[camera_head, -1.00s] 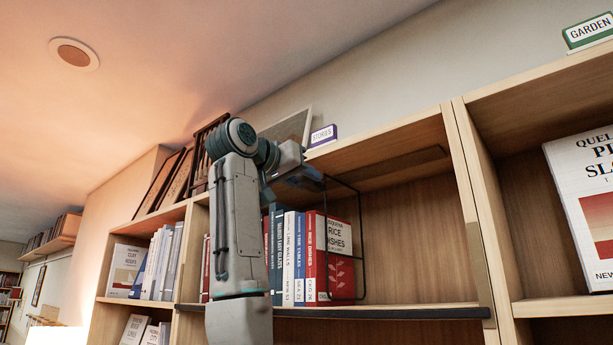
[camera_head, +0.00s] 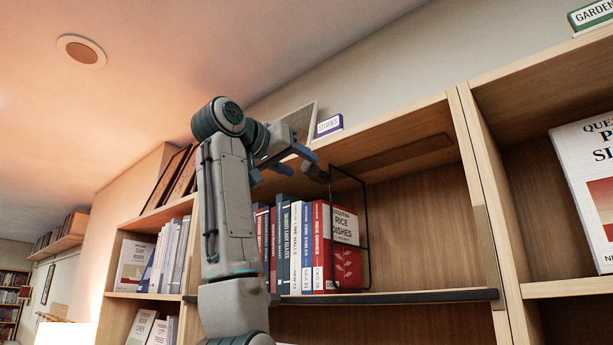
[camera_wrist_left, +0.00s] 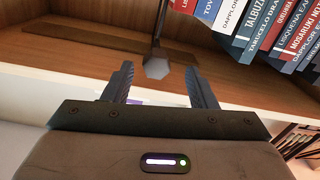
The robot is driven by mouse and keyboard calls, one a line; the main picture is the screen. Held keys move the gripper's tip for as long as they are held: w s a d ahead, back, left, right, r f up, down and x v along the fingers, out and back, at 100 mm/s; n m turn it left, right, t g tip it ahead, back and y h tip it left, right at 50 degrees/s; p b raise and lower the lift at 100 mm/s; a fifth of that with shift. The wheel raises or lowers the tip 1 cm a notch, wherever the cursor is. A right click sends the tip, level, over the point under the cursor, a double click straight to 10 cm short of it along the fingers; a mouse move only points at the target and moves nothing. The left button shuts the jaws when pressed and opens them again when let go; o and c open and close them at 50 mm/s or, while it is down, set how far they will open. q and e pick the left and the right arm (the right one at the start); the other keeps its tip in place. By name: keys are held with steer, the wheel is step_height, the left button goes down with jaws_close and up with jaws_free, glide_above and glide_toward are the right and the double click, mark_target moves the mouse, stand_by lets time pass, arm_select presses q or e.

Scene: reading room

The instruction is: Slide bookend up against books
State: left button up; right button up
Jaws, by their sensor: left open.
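The black wire bookend (camera_head: 368,235) stands on the shelf at the right end of a row of upright books (camera_head: 296,248). Its frame lies beside the red "Rice Dishes" book (camera_head: 322,250), whose cover shows through the wire. I cannot tell whether they touch. A dark knob (camera_head: 316,174) sticks out from the bookend's top front. My left gripper (camera_head: 296,160) is open, just in front of the knob. In the left wrist view the knob (camera_wrist_left: 157,67) appears between and slightly beyond the two fingertips (camera_wrist_left: 160,84), untouched by either. My right gripper is out of view.
A dark strip (camera_head: 420,296) runs along the shelf's front edge. The shelf right of the bookend is empty up to the wooden upright (camera_head: 470,180). A "Stories" sign (camera_head: 329,125) stands on top of the bookcase, above the gripper.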

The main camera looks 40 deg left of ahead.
arm_select(q)
steer(key=s+b, duration=0.2)
steer(key=s, duration=0.4)
steer(key=shift+s+a, duration=0.35)
steer(key=shift+a, duration=0.05)
steer(key=shift+f, duration=0.1)
